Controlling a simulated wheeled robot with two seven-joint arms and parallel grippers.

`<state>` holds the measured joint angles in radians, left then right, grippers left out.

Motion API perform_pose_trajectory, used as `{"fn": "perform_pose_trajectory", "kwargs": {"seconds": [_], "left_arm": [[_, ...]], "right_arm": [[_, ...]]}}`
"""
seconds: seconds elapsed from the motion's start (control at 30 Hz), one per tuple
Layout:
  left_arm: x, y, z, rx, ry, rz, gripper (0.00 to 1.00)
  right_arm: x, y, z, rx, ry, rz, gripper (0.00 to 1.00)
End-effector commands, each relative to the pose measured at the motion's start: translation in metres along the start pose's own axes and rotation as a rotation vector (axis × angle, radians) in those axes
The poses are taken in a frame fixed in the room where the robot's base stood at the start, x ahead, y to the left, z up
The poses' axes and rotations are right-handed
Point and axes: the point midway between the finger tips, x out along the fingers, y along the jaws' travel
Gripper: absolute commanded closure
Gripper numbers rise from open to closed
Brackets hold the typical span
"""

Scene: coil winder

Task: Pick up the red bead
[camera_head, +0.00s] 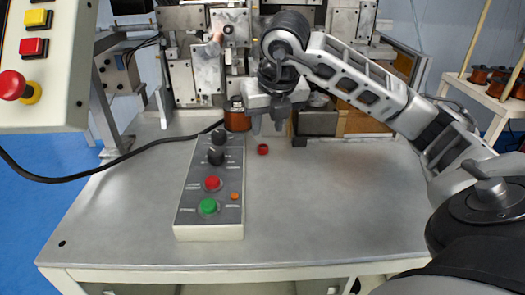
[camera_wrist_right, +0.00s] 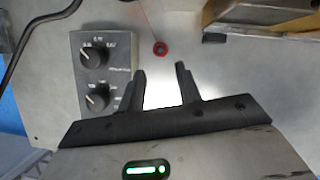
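The red bead (camera_head: 263,149) is a small ring lying on the grey metal table, to the right of the control box. In the right wrist view the bead (camera_wrist_right: 160,48) lies beyond my fingertips, roughly between their lines, with bare table around it. My right gripper (camera_head: 267,130) points down above the table, a little behind the bead in the head view. Its two fingers stand apart with nothing between them, as the right wrist view (camera_wrist_right: 162,76) shows. My left gripper is not in view.
A control box (camera_head: 212,190) with black knobs and red and green buttons stands left of the bead. A copper coil spool (camera_head: 237,117) and winder machinery (camera_head: 205,72) are behind. A hanging button panel (camera_head: 45,65) fills the upper left. The table's front right (camera_head: 330,215) is clear.

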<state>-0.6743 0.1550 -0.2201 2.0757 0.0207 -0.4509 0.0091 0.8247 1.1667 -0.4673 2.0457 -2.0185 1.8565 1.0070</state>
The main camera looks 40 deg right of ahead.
Motion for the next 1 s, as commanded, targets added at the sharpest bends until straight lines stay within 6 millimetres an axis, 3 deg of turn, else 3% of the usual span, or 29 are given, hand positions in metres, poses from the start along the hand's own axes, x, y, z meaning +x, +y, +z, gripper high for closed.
{"fn": "perform_pose_trajectory", "kwargs": {"seconds": [0.1,0.33,0.6,0.87,0.9,1.0], "left_arm": [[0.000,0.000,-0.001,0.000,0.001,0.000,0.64],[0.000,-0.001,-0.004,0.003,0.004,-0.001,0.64],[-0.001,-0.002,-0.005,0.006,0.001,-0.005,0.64],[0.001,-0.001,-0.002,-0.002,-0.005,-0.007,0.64],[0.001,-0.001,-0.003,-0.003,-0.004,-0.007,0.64],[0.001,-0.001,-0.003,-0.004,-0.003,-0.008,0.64]], "right_arm": [[0.016,0.000,0.000,-0.001,0.001,0.001,0.66],[0.032,-0.001,0.000,-0.001,0.004,0.000,0.66],[0.069,-0.003,-0.001,-0.002,0.003,0.002,0.66],[0.074,-0.002,-0.001,-0.003,0.000,0.003,0.66],[0.074,-0.002,-0.001,-0.002,0.000,0.003,0.69],[0.074,-0.002,-0.001,-0.002,0.000,0.003,0.97]]}}
